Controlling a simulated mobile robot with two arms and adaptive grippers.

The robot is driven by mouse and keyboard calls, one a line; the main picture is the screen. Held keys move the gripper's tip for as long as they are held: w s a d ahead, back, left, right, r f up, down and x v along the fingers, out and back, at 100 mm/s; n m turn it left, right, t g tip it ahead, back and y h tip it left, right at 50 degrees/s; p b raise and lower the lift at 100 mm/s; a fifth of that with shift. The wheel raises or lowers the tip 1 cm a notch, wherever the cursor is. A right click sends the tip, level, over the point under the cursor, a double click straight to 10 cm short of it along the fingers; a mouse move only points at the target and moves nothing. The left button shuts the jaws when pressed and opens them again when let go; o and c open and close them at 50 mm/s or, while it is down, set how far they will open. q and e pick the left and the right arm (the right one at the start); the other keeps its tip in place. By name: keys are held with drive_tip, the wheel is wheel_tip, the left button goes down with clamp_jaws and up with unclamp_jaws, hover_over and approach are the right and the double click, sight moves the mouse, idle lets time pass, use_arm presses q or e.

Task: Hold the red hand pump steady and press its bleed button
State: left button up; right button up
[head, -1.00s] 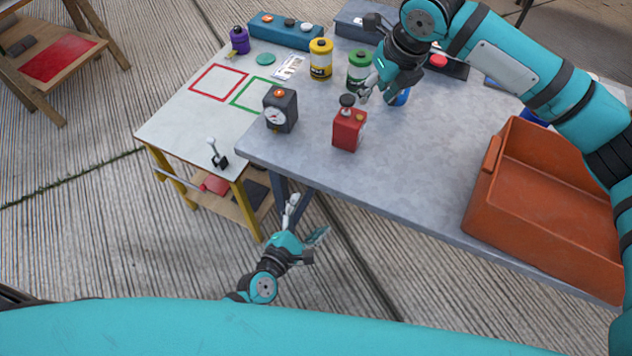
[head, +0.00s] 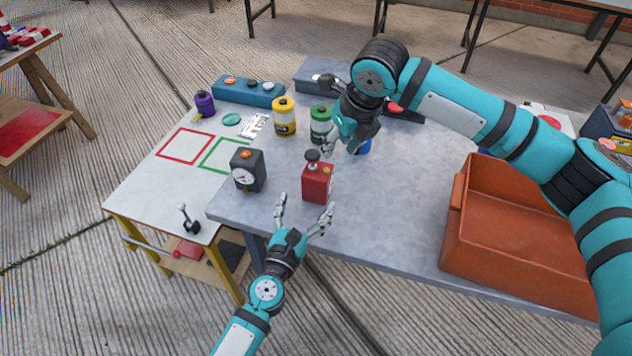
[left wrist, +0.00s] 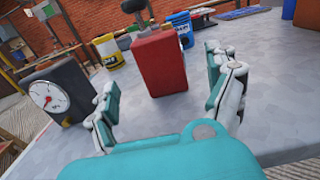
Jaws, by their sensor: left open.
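The red hand pump (head: 317,184) stands upright on the grey table, with a black knob on top. A small button seems to show at its upper right; its detail is too small to tell. My left gripper (head: 306,210) is open and empty just in front of the pump, fingers pointing at it. In the left wrist view the pump (left wrist: 160,66) stands ahead, between and beyond the spread fingers, not touched. My right gripper (head: 340,148) hangs behind and right of the pump, fingers down and apart, holding nothing that I can see.
A black gauge box (head: 248,171) stands close left of the pump. Yellow (head: 284,118) and green (head: 320,124) containers stand behind it. A blue one is partly hidden by my right gripper. An orange bin (head: 515,245) fills the right side. Table between pump and bin is clear.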

sight(313, 189)
use_arm(q)
drive_tip(key=x, duration=0.8)
drive_tip(key=shift+w, duration=0.1)
drive_tip(key=c, duration=1.7)
use_arm(e)
drive_tip(key=shift+c, duration=0.2)
clamp_jaws()
